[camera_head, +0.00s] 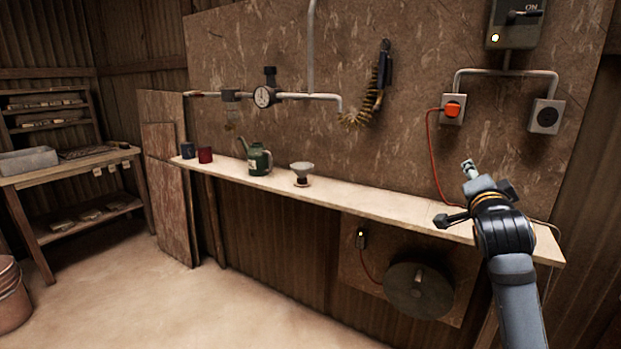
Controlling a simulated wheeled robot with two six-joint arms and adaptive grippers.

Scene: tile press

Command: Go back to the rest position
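My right arm comes in from the lower right, and my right gripper (469,169) is raised above the right end of the wooden shelf (395,208). It points up and to the left, in front of the board, below the left socket. The gap between its fingers is too small to make out, and I see nothing held in it. My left gripper is not in view.
On the shelf stand a dark cup (188,150), a red cup (205,155), a green kettle (259,160) and a dripper (302,170). An orange plug (452,110) with a hanging red cable sits in the left socket. Open floor (150,300) lies at lower left.

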